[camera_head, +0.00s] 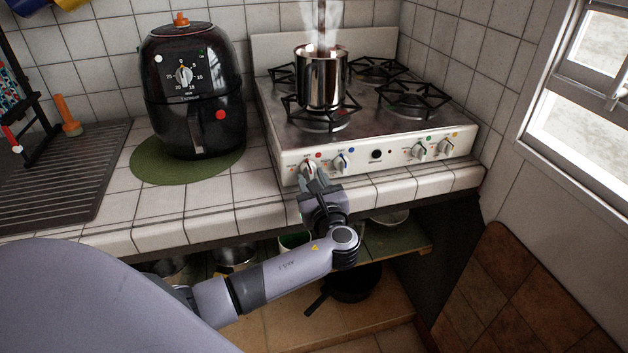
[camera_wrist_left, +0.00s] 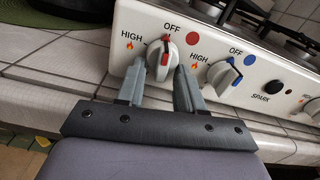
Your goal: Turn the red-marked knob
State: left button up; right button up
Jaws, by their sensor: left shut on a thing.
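The red-marked knob (camera_wrist_left: 168,54) is a white and grey dial at the left end of the stove's front panel. A red dot sits above it to the right, with OFF and HIGH printed around it. In the head view the knob (camera_head: 307,166) is partly covered by my gripper. My left gripper (camera_wrist_left: 161,70) has a finger on each side of the knob and is shut on it. In the head view my left gripper (camera_head: 313,176) reaches up to the panel from below. My right gripper is not in view.
The blue-marked knob (camera_wrist_left: 222,75) is close to the right of my fingers. A steaming metal pot (camera_head: 321,78) stands on the stove's front left burner. A black air fryer (camera_head: 190,95) stands on a green mat to the left. Shelves with pans are under the tiled counter.

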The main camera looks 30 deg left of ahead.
pick_arm(q)
jog(key=shift+s+m, duration=0.1)
jog(key=shift+m, duration=0.8)
jog(key=o, duration=1)
jog(key=shift+o, duration=0.2)
jog(key=v, duration=0.7)
jog(key=shift+b, duration=0.3)
jog(key=shift+s, duration=0.1)
